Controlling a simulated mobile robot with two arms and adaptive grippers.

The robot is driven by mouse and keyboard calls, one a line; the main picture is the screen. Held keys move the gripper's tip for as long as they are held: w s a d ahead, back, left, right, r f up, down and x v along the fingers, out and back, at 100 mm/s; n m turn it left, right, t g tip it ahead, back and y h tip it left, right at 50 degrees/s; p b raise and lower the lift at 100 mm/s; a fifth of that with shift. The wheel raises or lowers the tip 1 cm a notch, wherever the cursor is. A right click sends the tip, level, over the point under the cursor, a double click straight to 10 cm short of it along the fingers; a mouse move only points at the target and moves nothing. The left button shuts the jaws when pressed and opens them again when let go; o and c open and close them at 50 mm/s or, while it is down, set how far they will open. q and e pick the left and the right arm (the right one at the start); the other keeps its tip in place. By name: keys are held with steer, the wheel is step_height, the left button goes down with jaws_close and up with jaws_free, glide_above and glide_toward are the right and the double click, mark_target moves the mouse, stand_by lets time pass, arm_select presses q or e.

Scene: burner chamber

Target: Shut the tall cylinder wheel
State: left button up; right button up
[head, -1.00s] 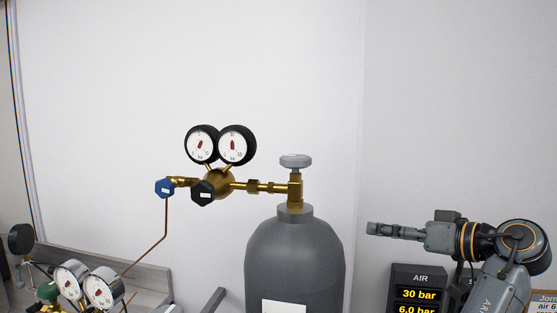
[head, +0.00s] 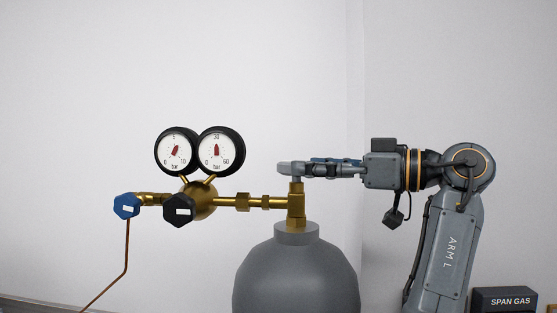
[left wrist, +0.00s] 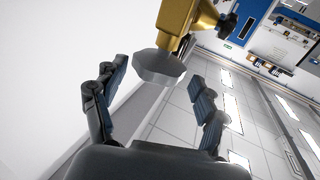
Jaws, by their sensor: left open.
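The grey wheel (head: 287,168) sits on top of the brass valve (head: 296,205) of the tall grey cylinder (head: 296,270). My left gripper (head: 312,166) reaches in level from the right at wheel height, its fingers overlapping the wheel's right side. In the left wrist view the gripper (left wrist: 157,76) is open, one finger on each side. The wheel (left wrist: 155,67) shows between the fingertips, with a gap to each finger, and the brass valve (left wrist: 178,14) is beyond it. Contact cannot be told. My right gripper is not in view.
Left of the valve, a brass regulator (head: 200,202) carries two round gauges (head: 176,151), a black knob (head: 179,208) and a blue knob (head: 126,206). A thin copper pipe (head: 127,250) runs down. A SPAN GAS box (head: 504,300) stands lower right. A pale wall is behind.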

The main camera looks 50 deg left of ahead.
mark_target(277, 182)
arm_select(q)
steer(key=p+x, duration=0.1)
steer(key=x, duration=0.5)
steer(key=shift+w+a, duration=0.15)
steer(key=shift+a+p, duration=0.2)
steer(key=shift+p, duration=0.15)
steer(key=shift+s+a, duration=0.1)
steer(key=shift+s, duration=0.25)
steer(key=shift+w+a+f, duration=0.1)
steer(key=shift+a, duration=0.1)
steer(key=c, duration=1)
steer(key=shift+a, duration=0.1)
steer(key=shift+c, duration=0.9)
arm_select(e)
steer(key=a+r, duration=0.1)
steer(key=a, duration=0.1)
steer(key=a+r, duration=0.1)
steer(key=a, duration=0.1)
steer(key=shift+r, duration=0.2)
arm_select(q)
steer(key=shift+c, duration=0.4)
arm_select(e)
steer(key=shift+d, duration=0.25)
